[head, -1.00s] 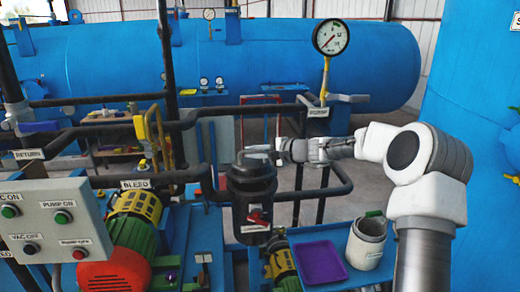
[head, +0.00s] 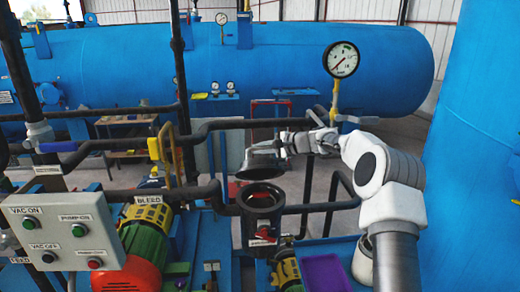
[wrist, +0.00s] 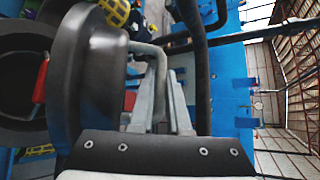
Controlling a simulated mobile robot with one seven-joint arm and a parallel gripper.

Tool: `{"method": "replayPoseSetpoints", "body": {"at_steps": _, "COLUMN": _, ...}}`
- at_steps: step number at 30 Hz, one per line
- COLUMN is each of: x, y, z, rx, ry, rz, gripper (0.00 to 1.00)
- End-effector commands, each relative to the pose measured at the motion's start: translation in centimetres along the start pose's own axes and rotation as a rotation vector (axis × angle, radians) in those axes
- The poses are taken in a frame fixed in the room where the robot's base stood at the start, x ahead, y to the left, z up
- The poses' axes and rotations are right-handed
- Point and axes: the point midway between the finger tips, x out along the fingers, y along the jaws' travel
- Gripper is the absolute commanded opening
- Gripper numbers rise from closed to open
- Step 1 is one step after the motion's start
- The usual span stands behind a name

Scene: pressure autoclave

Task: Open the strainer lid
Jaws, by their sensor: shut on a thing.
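The black strainer (head: 261,215) stands in the pipework at the middle of the head view, its round top opening uncovered. A bent metal handle (wrist: 152,55) sticks out from the lid. My gripper (head: 278,147) comes in from the right and is shut on this handle; its fingers (wrist: 163,85) also show in the wrist view.
A pressure gauge (head: 341,60) on a yellow stem stands behind my arm. Black pipes (head: 250,123) run behind the lid. A control panel (head: 62,235) and a red pump (head: 130,272) are at left. A purple tray (head: 325,273) and a white bucket (head: 362,262) are at front right.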

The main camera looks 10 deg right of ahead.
Motion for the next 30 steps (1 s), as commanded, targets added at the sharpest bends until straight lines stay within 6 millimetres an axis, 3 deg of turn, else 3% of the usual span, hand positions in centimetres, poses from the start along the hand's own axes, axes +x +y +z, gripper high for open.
{"method": "replayPoseSetpoints", "body": {"at_steps": 9, "x": 0.8, "y": -1.3, "z": -0.7, "rx": 0.069, "ry": 0.003, "rz": 0.069, "gripper": 0.0}}
{"method": "replayPoseSetpoints", "body": {"at_steps": 30, "x": 1.4, "y": -1.8, "z": -1.3, "rx": 0.124, "ry": 0.003, "rz": 0.122, "gripper": 0.0}}
